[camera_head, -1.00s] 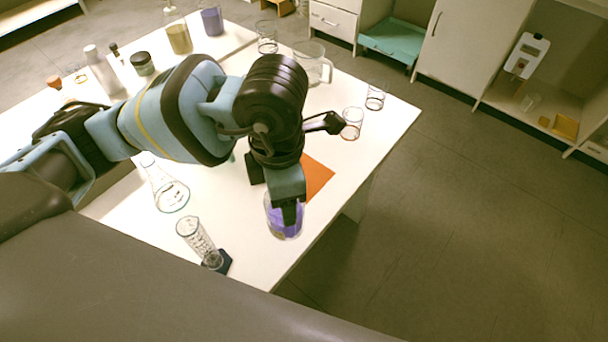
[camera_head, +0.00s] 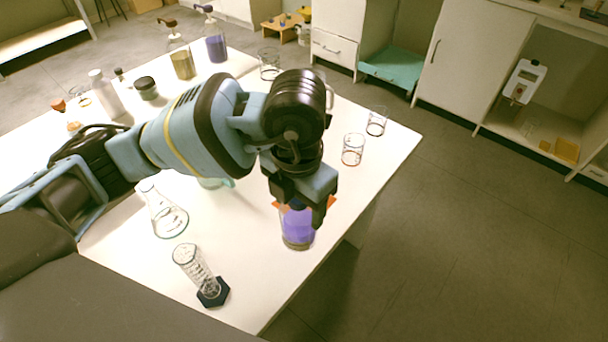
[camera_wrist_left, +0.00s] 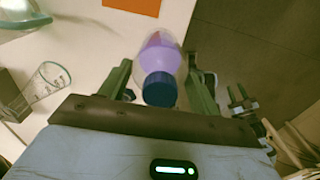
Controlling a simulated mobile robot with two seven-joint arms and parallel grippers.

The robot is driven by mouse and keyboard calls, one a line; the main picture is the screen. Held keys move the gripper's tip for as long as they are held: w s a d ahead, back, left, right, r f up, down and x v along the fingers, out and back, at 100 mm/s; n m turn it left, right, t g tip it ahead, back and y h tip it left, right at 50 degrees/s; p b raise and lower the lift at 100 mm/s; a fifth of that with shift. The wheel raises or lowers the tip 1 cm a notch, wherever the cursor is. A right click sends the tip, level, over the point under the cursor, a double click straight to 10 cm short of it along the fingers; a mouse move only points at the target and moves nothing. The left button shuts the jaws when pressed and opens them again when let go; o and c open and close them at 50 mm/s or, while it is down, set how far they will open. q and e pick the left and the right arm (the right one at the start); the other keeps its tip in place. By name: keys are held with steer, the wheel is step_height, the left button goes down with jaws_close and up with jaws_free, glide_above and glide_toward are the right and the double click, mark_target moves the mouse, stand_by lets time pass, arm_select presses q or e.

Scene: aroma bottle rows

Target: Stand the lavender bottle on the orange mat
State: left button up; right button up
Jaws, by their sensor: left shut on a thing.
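The lavender bottle (camera_head: 298,229), clear with purple contents, is held in my left gripper (camera_head: 304,208). In the left wrist view the bottle (camera_wrist_left: 160,57) sits between the two fingers, its dark blue cap toward the camera. The bottle is near the table's front right edge; I cannot tell whether its base touches the table. The orange mat (camera_head: 331,202) is mostly hidden behind the gripper, with only small corners showing. In the left wrist view the mat (camera_wrist_left: 135,4) lies ahead of the bottle, apart from it. My right gripper is out of view.
A flask (camera_head: 168,220) and a graduated cylinder (camera_head: 196,268) stand left of the bottle on the white table (camera_head: 245,290). Glass beakers (camera_head: 353,150) (camera_head: 376,122) stand beyond the mat. Several bottles stand at the back left. The table's right edge is close to the bottle.

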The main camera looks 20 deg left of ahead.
arm_select(q)
steer(key=w+a+f, duration=0.1)
steer(key=w+f, duration=0.1)
steer(key=w, duration=0.3)
steer(key=w+a+f, duration=0.2)
steer(key=w, duration=0.4)
steer(key=shift+w+f, duration=0.2)
steer(key=shift+f, duration=0.05)
steer(key=shift+a+f, duration=0.1)
steer(key=o, duration=1.2)
steer(key=shift+f, duration=0.1)
steer(key=shift+c, duration=0.2)
step_height(320, 180, up, 12)
steer(key=shift+r, duration=0.2)
